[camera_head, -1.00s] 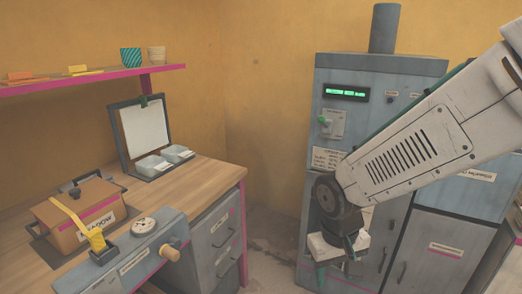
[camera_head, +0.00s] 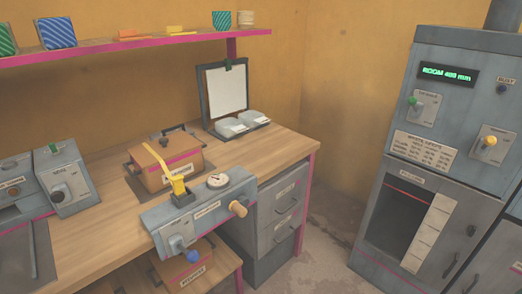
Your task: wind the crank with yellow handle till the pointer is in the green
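A blue-grey press unit (camera_head: 155,217) sits at the front edge of the wooden bench. A yellow part (camera_head: 179,187) with a long slanting yellow arm stands on a dark base on its top. A round pale dial (camera_head: 217,181) lies on top beside it; its pointer and any green zone are too small to read. A tan knob (camera_head: 237,208) sticks out at the right end, and a blue knob (camera_head: 192,256) shows at the lower front. I cannot tell for sure which part is the yellow-handled crank. My gripper is not in view.
A clipboard stand (camera_head: 223,95) is at the bench's back. A tall grey cabinet (camera_head: 445,110) with a yellow knob (camera_head: 489,141) is at right. Floor (camera_head: 330,230) between is clear.

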